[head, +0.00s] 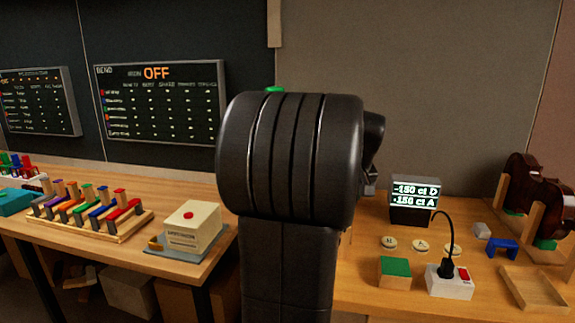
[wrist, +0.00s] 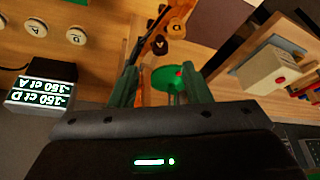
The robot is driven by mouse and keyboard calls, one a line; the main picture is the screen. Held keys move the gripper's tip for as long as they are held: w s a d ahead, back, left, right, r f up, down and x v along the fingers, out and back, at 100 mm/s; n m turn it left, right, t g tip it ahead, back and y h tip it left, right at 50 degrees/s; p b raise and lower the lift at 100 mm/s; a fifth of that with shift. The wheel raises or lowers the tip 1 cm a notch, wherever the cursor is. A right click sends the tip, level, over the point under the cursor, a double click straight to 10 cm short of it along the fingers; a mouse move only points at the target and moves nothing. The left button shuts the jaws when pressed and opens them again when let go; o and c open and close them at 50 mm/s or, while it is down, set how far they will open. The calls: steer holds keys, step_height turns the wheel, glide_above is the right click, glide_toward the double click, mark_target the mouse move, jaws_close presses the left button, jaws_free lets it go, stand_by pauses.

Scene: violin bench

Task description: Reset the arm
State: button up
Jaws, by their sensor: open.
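My gripper (wrist: 163,76) shows in the wrist view as two dark green fingers spread apart. It is open and nothing is clamped between the fingers. A green round piece with a red dot (wrist: 172,78) appears in the gap, beyond or between the fingers; I cannot tell how far off it is. A brown wooden piece with dark round knobs (wrist: 157,45) lies past the fingertips. In the head view my black arm stands upright in the middle and hides my gripper and the bench behind it.
At right are a tuner display (head: 415,190), a green-topped block (head: 395,270), a white switch box (head: 449,283), a blue bracket (head: 502,247), a wooden tray (head: 535,288) and violins (head: 530,180). At left are a cream box with a red button (head: 192,228) and a colored-block rack (head: 90,225).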

steer(key=x, duration=0.8)
steer(key=shift+f, duration=0.1)
steer(key=shift+a+m, duration=0.1)
steer(key=shift+m, duration=0.3)
steer(key=shift+r, duration=0.25)
